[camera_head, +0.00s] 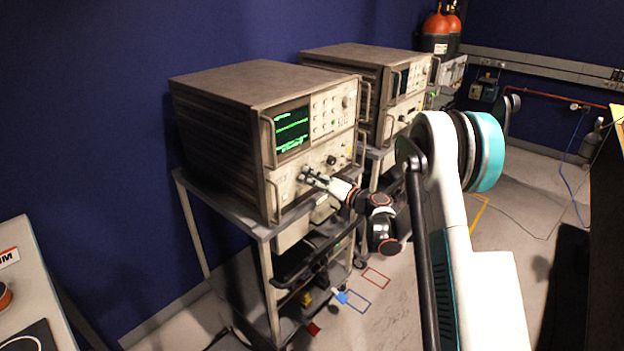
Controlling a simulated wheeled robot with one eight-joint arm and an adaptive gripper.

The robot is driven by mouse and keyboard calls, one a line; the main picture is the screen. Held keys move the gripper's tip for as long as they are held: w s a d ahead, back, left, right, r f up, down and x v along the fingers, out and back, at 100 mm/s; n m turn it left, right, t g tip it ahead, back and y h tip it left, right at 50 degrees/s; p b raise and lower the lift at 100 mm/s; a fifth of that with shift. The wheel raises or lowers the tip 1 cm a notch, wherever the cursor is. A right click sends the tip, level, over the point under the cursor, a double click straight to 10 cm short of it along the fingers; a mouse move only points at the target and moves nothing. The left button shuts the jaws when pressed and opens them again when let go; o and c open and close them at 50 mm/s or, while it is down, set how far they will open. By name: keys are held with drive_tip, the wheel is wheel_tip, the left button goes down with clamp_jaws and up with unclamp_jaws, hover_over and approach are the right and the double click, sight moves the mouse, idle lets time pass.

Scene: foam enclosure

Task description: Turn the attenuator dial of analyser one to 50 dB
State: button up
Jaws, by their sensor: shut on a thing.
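The nearer analyser (292,140) is a beige rack instrument with a lit green screen (292,130), a keypad and front handles. It stands on a grey cart. My gripper (306,173) is at the lower left part of its front panel, shut on a small knob there. The gripper covers this knob, so its pointer and scale cannot be read. A dark round knob (331,160) shows on the panel to the right of my gripper. Which analyser carries which number is not readable.
A second similar analyser (400,82) stands behind on its own cart. The grey cart (262,232) has a lower shelf with cables and small items. A bench (40,275) is at the left edge. Floor at the right is partly clear.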

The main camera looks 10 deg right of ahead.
drive_tip(key=o, duration=1.1)
drive_tip(key=shift+c, duration=0.2)
drive_tip(key=v, duration=1.2)
